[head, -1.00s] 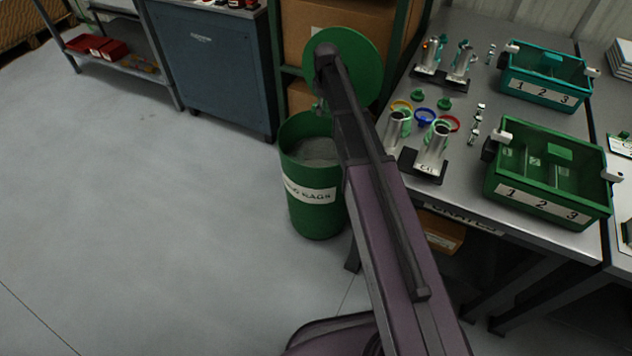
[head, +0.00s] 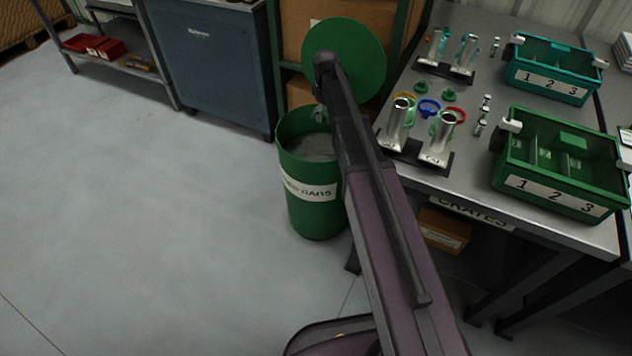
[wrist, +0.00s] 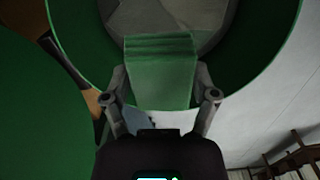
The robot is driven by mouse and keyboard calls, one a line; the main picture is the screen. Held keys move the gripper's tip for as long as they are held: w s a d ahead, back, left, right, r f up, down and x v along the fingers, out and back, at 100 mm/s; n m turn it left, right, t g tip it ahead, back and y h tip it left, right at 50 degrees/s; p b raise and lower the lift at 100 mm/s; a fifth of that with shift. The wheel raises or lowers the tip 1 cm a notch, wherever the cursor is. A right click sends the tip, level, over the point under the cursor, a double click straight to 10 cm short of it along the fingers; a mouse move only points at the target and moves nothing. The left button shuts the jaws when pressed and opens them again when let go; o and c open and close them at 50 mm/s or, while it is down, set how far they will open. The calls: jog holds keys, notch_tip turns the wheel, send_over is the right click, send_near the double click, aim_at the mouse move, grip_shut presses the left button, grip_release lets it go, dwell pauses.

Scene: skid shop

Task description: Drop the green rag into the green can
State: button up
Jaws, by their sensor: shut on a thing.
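The green can (head: 314,215) stands on the floor with a label ending in "RAGS" and grey material inside. Its round green lid (head: 366,62) is raised at the back. My gripper (wrist: 160,88) is shut on the green rag (wrist: 162,72), which spans its two fingers in the wrist view. Beyond the rag I see the can's open mouth and its green rim (wrist: 284,45). In the head view my gripper (head: 320,112) is small, at the can's back rim, and partly hidden by my arm. The rag is hard to make out there.
A grey workbench (head: 478,160) stands to the right, with a green crate (head: 560,165), a teal crate (head: 548,75) and metal cylinders (head: 438,138). A blue cabinet (head: 215,65) and cardboard boxes (head: 335,25) stand behind the can. The floor at left is clear.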

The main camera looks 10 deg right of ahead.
jog(key=shift+f, duration=0.25)
jog(key=o, duration=0.9)
jog(key=shift+c, duration=0.2)
jog(key=shift+r, duration=0.1)
